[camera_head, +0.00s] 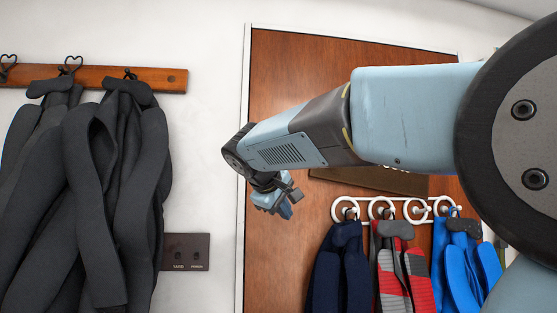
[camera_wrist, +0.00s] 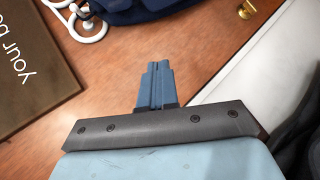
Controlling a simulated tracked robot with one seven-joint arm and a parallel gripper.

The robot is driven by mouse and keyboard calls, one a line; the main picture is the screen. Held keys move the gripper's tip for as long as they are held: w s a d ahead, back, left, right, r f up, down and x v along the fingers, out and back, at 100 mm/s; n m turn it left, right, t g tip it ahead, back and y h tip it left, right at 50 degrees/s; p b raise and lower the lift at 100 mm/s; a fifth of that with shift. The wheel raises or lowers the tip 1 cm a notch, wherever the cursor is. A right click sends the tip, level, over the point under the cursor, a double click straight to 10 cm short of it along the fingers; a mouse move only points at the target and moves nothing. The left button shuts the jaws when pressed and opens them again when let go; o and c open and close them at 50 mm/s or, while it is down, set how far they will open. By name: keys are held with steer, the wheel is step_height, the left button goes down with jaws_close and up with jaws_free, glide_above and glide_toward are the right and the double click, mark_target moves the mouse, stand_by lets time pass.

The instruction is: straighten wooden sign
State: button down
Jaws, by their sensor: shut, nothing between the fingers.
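The wooden sign (camera_head: 395,181) is a dark brown panel on the door, mostly hidden behind my arm in the head view. Its visible lower edge slopes down to the right, while the hook rack below runs nearly level. In the wrist view the sign (camera_wrist: 35,95) is at the left, with the white letters "your b" partly in frame. My gripper (camera_head: 287,211) is in front of the door, left of the sign and apart from it. In the wrist view its fingers (camera_wrist: 157,66) are together and empty, to the right of the sign.
A white hook rack (camera_head: 418,208) under the sign holds navy, red-grey and blue garments (camera_head: 345,265). Dark wetsuits (camera_head: 95,190) hang from a wooden rail (camera_head: 165,79) on the left wall. A switch plate (camera_head: 186,252) is beside the white door frame (camera_head: 243,150). Bare door surrounds my gripper.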

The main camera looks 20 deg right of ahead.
steer(key=w+d+r+h, duration=0.1)
steer(key=w+r+h, duration=0.3)
steer(key=r, duration=0.5)
steer(key=w+d+r+h, duration=0.1)
steer(key=w+r+h, duration=0.1)
steer(key=w+r, duration=0.6)
steer(key=w+d, duration=0.2)
steer(key=d, duration=1)
steer(key=shift+w+f+t, duration=0.15)
steer(key=shift+f+t, duration=0.15)
steer(key=shift+f, duration=0.05)
steer(key=shift+d, duration=0.1)
